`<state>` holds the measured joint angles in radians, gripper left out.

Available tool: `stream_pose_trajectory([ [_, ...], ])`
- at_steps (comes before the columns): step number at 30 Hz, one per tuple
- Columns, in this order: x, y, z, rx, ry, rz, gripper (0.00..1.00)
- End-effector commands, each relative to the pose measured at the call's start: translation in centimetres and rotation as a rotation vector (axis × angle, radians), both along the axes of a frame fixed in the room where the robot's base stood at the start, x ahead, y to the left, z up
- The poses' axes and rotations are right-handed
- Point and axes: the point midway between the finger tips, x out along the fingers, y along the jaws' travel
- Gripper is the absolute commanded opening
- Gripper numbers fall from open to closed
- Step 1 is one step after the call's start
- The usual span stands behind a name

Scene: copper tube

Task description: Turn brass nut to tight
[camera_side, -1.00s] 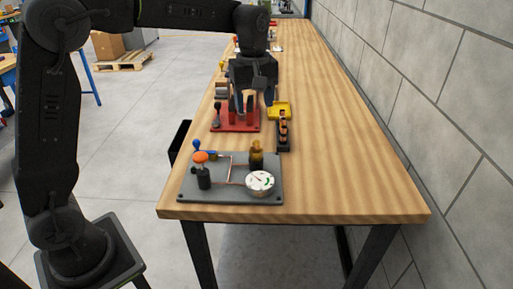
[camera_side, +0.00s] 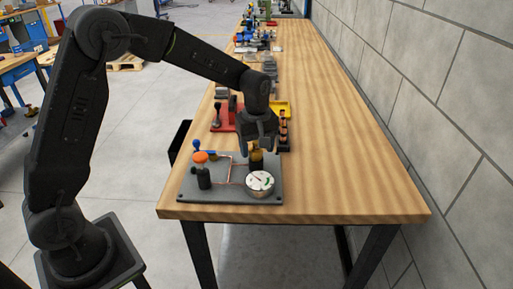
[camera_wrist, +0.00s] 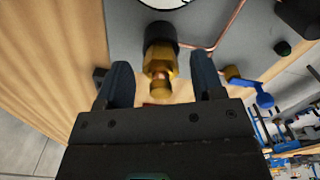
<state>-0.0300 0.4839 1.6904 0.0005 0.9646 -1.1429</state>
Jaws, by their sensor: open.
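The brass nut (camera_wrist: 158,63) sits on a dark cylindrical post on the grey plate in the wrist view. In the side view the brass fitting (camera_side: 256,158) stands upright at the back right of the plate, its top partly hidden by my gripper. My gripper (camera_side: 258,140) is just above and around the fitting's top. In the wrist view my gripper (camera_wrist: 163,84) is open, with one finger on each side of the fitting and gaps on both sides. Thin copper tube (camera_side: 231,170) runs across the plate.
Behind stand a red fixture (camera_side: 222,124), a yellow tray (camera_side: 281,108) and a dark rack (camera_side: 284,140). The table's right side is clear.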

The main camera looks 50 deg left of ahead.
Motion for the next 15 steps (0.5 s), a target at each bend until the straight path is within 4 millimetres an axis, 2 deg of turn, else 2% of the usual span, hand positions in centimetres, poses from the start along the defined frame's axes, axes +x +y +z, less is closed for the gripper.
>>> stream_pose_trajectory([
  [11, -0.01, 0.00, -0.57, 0.000, 0.000, 0.000, 0.61],
  [15, -0.01, 0.00, -0.55, 0.000, 0.000, 0.000, 0.48],
])
